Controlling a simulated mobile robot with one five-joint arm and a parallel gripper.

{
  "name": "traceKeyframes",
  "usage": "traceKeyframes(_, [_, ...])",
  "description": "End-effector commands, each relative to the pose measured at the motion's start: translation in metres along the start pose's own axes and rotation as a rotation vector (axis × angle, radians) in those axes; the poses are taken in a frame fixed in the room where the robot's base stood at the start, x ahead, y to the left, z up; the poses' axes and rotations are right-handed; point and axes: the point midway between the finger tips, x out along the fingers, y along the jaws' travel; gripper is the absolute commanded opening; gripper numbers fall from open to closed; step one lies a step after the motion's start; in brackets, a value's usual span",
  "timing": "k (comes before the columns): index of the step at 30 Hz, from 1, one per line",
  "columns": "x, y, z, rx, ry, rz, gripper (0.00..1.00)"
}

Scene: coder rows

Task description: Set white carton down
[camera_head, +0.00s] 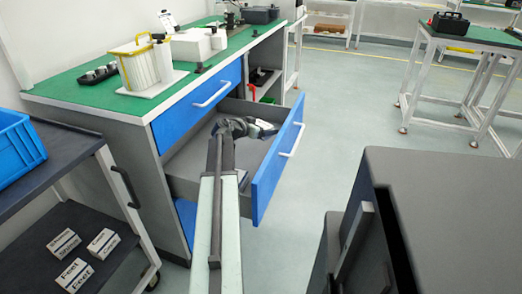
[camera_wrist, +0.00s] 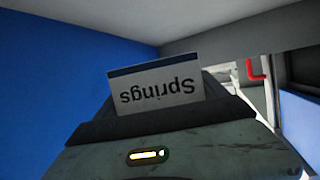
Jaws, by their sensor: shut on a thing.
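The white carton (camera_wrist: 157,86) shows in the wrist view with a dark blue top band and the word "Springs" upside down. My gripper (camera_head: 258,128) is shut on it; the dark jaw covers the carton's lower part in the wrist view. In the wrist view a blue panel is at the left and a grey surface behind the carton. I cannot tell whether the carton touches the drawer floor.
The drawer's blue front (camera_head: 277,160) stands pulled out to the right of my gripper. The bench top (camera_head: 75,92) holds a yellow-edged holder (camera_head: 140,62) and white boxes. A cart at left bears a blue crate (camera_head: 17,145) and several small cartons (camera_head: 63,241) below. Floor beyond the drawer is clear.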

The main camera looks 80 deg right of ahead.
Motion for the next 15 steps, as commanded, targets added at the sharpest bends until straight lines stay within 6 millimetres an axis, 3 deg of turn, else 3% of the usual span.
traceKeyframes(1, [0.007, 0.0, 0.017, 0.0, 0.0, 0.0, 0.33])
traceKeyframes(7, [0.007, -0.001, 0.019, -0.001, 0.0, -0.001, 0.33])
traceKeyframes(12, [0.018, -0.001, 0.046, -0.001, 0.0, -0.001, 0.33])
traceKeyframes(15, [0.021, -0.001, 0.053, -0.001, 0.0, -0.001, 0.33])
